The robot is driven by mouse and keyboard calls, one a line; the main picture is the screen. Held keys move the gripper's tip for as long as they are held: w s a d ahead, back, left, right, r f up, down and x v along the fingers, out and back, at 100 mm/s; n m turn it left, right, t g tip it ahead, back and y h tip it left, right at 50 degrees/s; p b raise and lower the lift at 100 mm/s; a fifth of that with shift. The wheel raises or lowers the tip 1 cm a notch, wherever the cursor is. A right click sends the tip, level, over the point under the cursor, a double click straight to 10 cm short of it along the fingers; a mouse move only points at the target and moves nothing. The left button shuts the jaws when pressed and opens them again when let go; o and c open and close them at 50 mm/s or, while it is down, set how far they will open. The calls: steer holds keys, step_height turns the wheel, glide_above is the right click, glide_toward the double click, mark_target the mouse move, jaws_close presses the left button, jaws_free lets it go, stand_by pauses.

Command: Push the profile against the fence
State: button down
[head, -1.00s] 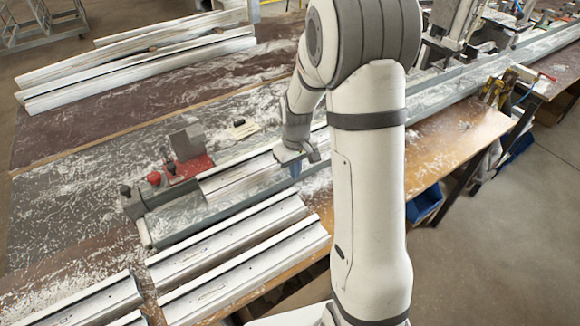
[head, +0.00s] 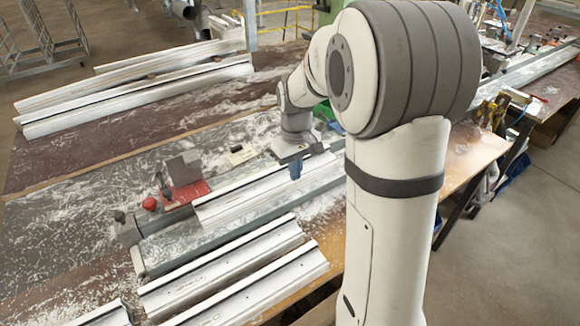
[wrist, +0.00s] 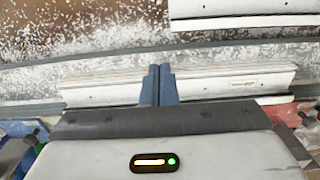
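The white profile (head: 240,199) lies lengthwise on a long grey metal bed (head: 190,247), its left end near a red clamp (head: 184,192). In the wrist view the profile (wrist: 225,86) runs across behind my fingers. My gripper (head: 296,169) is at the profile's far side, fingers pointing down. Its blue fingers (wrist: 158,84) are closed together with nothing between them and overlap the profile in the wrist view. I cannot tell whether they touch it. A grey strip, perhaps the fence, runs beyond the profile in the wrist view; any gap there is unclear.
Loose white profiles (head: 225,262) lie in front of the bed, and more (head: 140,85) lie at the back left. Shavings cover the bench. My arm hides the bed's right part.

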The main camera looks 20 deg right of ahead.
steer(key=s+a+r+m+t, duration=0.1)
steer(key=s+r, duration=0.2)
steer(key=s, duration=0.7)
steer(key=s+a+r+m+t, duration=0.1)
steer(key=s+r, duration=0.3)
steer(key=s, duration=0.6)
steer(key=shift+s+m+t, duration=0.25)
steer(key=shift+m+t, duration=0.25)
steer(key=shift+m, duration=0.3)
